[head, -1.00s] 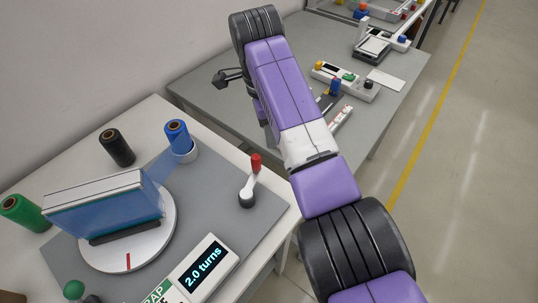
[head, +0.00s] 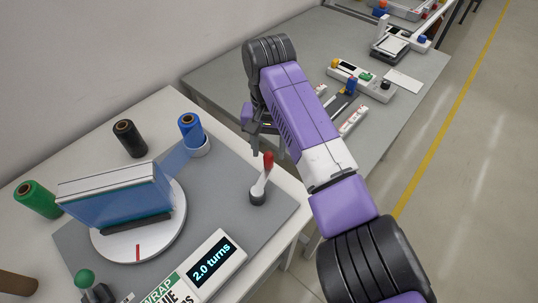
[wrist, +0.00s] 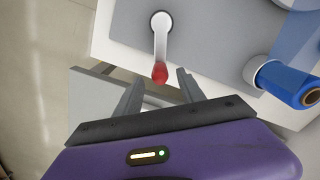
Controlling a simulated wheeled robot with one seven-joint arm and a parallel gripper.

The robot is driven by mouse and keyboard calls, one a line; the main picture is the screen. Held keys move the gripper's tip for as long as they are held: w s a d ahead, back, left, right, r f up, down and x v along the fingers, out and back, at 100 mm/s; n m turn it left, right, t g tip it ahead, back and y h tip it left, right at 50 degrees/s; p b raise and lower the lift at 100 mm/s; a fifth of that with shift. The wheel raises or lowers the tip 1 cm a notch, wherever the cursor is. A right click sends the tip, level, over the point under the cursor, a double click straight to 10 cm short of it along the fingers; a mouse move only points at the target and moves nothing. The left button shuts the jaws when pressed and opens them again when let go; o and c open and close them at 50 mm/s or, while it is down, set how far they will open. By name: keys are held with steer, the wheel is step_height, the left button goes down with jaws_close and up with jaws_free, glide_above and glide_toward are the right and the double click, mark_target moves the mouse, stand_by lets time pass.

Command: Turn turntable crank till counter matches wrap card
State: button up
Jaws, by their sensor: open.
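The turntable (head: 112,249) is a white disc with a red mark at its front edge, carrying an upright load (head: 118,212) wrapped in blue film. The crank (head: 258,192) has a pale arm and an upright red handle (head: 268,161). The counter (head: 213,266) reads 2.0 turns. The wrap card (head: 163,293) is green and white, cut off by the lower frame edge; only "WRAP" and part of a second line show. My gripper (head: 264,129) is open and empty above and behind the crank. In the wrist view, the red handle (wrist: 160,72) lies between or just beyond my fingertips (wrist: 155,80).
A blue film roll (head: 191,130) feeds film to the load. Black (head: 129,138) and green (head: 38,199) rolls stand at the left, and a green-knobbed control (head: 84,278) at the front. A second grey table (head: 225,75) behind holds several devices. Floor is clear at right.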

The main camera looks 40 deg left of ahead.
mark_target(269, 153)
steer(key=shift+f, duration=1.95)
jaws_close()
steer(key=shift+r, duration=0.1)
